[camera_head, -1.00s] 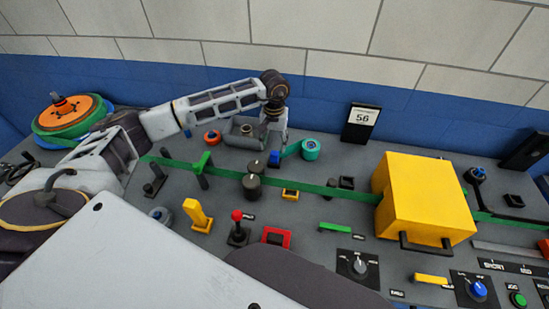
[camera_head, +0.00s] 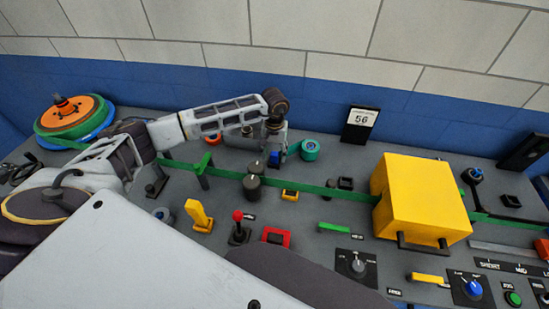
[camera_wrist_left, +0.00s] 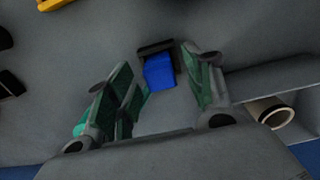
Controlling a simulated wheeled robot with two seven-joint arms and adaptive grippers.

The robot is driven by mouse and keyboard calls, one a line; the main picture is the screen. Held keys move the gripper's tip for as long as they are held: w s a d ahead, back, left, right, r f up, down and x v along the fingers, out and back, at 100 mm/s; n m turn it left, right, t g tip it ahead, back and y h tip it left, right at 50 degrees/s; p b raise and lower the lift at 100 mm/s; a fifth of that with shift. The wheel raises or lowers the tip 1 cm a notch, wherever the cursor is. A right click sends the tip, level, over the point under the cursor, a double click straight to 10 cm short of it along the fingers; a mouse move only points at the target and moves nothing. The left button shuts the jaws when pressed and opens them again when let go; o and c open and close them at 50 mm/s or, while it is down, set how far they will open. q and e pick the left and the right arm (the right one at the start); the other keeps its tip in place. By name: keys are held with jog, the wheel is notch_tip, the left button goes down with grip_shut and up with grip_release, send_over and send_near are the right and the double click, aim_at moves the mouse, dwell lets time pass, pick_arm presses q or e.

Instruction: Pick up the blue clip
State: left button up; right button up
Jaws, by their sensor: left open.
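The blue clip (camera_wrist_left: 160,74) sits by a dark block on the grey panel. In the left wrist view it shows between the fingertips of my left gripper (camera_wrist_left: 157,62), one finger on each side. In the head view the blue clip (camera_head: 274,158) is a small patch just below my left gripper (camera_head: 277,148), partly covered by it. The left gripper is open, and I cannot tell whether either finger touches the clip. My right gripper does not show.
A teal tape roll (camera_head: 310,150) stands close to the right of the left gripper. A green strap (camera_head: 326,190) crosses the panel into a yellow box (camera_head: 424,199). Dark knobs (camera_head: 253,185) stand in front.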

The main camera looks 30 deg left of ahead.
pick_arm(q)
jog(key=shift+f, duration=0.85)
jog(key=c, duration=1.1)
jog(key=shift+r, duration=0.2)
